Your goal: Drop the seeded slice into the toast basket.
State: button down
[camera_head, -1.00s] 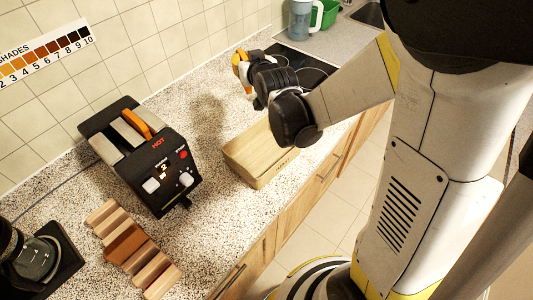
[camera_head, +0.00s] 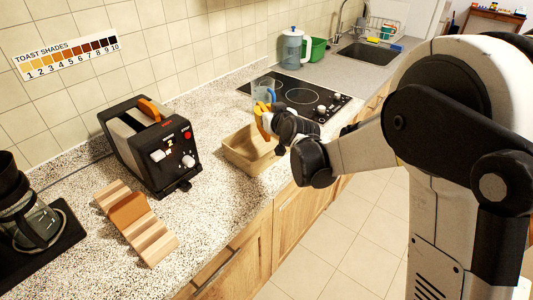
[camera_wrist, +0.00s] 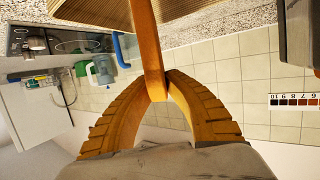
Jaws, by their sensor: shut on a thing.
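My gripper (camera_head: 265,121) is over the far right side of the pale wooden toast basket (camera_head: 238,163) in the head view. In the wrist view its two orange curved fingers (camera_wrist: 160,88) close on a thin orange-brown slice (camera_wrist: 147,40), seen edge-on. The slice stretches from the fingertips to the top of the picture, in front of slatted wood of the basket (camera_wrist: 85,12). Seeds cannot be made out from this angle. In the head view the held slice is mostly hidden by the fingers.
A black toaster (camera_head: 165,160) with an orange-brown slice (camera_head: 149,110) in its top stands left of the basket. A striped wooden rack (camera_head: 155,240) holds a brown slice (camera_head: 128,208). A clear jug (camera_head: 262,88) with blue handle stands behind my gripper, near the cooktop (camera_head: 310,103).

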notch_tip(320, 180, down, 5)
jog(key=b, duration=0.3)
jog(key=c, duration=1.4)
grip_release()
jog(key=v, duration=1.2)
jog(key=shift+r, duration=0.1)
